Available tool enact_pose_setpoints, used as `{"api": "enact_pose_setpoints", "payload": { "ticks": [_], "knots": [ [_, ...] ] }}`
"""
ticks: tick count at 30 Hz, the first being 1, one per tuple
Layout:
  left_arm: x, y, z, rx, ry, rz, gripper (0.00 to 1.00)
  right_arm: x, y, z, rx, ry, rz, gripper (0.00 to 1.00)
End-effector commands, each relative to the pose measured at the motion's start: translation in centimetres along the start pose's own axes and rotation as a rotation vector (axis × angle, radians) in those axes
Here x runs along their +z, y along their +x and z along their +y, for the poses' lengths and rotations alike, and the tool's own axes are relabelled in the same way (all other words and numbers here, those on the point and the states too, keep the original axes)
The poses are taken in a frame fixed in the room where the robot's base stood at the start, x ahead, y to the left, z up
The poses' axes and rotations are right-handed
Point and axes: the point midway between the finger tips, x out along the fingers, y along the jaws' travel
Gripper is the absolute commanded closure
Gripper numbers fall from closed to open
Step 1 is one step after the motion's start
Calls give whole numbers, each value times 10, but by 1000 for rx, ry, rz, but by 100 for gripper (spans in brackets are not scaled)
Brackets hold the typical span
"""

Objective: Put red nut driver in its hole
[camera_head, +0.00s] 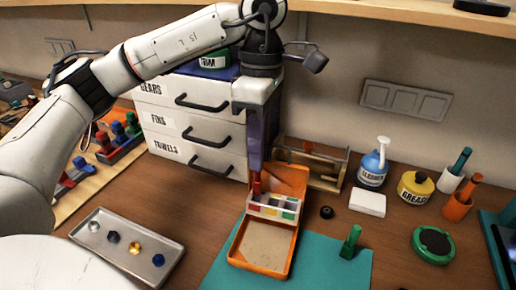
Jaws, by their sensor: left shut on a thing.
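My left gripper (257,170) points straight down over the open orange case (238,258). It is shut on the red nut driver (257,188), which hangs upright below the fingers. The driver's lower end is at the white holder block (284,204) in the case, above its left, red-marked part. I cannot tell whether its tip is inside a hole. The block has red, yellow and green marks on its front. A green tool (350,243) stands on the teal mat to the right. My right gripper is not in view.
A metal tray (92,258) with several small parts lies at the left front. White drawers (200,128) stand behind the gripper. A wooden rack (318,166), cleaner bottle (372,168), grease pot (415,188) and cups are at the right. The teal mat (318,268) is mostly clear.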

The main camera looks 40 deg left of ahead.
Motion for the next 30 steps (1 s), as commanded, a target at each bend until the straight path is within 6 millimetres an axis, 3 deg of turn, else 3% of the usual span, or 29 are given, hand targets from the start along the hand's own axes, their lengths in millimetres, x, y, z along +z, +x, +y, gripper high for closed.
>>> {"api": "enact_pose_setpoints", "payload": {
  "ticks": [1, 30],
  "knots": [
    [0, 10, -3, -19, 5, 10, 100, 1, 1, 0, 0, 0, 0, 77],
    [0, 15, -1, -19, 5, 10, 100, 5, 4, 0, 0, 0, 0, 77]
  ]
}}
